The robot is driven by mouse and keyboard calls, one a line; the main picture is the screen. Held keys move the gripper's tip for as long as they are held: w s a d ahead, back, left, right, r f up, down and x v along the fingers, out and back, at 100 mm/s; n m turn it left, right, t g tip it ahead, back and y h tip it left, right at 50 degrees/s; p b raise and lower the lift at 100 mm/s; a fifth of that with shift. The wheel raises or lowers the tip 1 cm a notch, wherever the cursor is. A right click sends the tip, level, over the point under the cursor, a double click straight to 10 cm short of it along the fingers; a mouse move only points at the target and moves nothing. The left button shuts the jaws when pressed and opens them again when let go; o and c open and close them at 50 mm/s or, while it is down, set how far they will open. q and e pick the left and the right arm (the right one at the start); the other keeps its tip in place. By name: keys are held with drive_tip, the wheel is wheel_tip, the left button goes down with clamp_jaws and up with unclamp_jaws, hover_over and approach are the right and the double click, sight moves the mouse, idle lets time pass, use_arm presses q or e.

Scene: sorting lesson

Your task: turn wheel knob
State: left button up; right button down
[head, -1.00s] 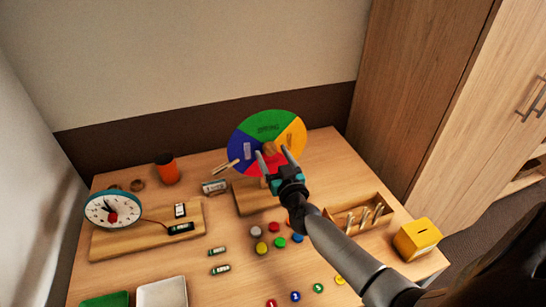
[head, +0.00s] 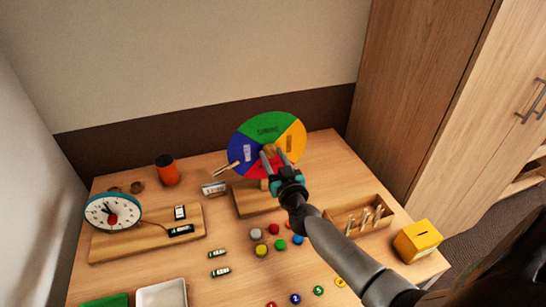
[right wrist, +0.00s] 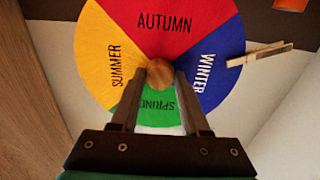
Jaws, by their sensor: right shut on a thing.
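The season wheel (head: 262,128) stands upright on a wooden base (head: 255,203) in the head view, with green, yellow, red and blue sectors. In the right wrist view the wheel (right wrist: 165,38) appears upside down, with AUTUMN at the top and SPRING at the bottom. The round wooden knob (right wrist: 160,74) is at its centre. My right gripper (head: 275,155) is in front of the wheel, shut on the knob; its fingers (right wrist: 159,80) lie on either side of the knob in the wrist view. A wooden clothespin (right wrist: 260,53) is at the blue WINTER edge. My left gripper is out of view.
A clock (head: 112,211) on a wooden board stands at left, with an orange cup (head: 167,170) behind. Several coloured buttons (head: 274,229) lie below the wheel. A peg tray (head: 345,218) and yellow box (head: 418,240) are at right. A white tray (head: 162,294) is at front left.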

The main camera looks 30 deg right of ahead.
drive_tip(key=shift+m, duration=0.3)
drive_tip(key=m, duration=0.3)
drive_tip(key=shift+p, duration=0.35)
drive_tip(key=m, duration=0.9)
drive_tip(key=shift+m+b, duration=0.3)
drive_tip(key=shift+b, duration=0.05)
drive_tip(key=m, duration=0.4)
drive_tip(key=shift+m+b, duration=0.3)
drive_tip(key=shift+b, duration=0.05)
drive_tip(key=shift+c, duration=1.9)
unclamp_jaws()
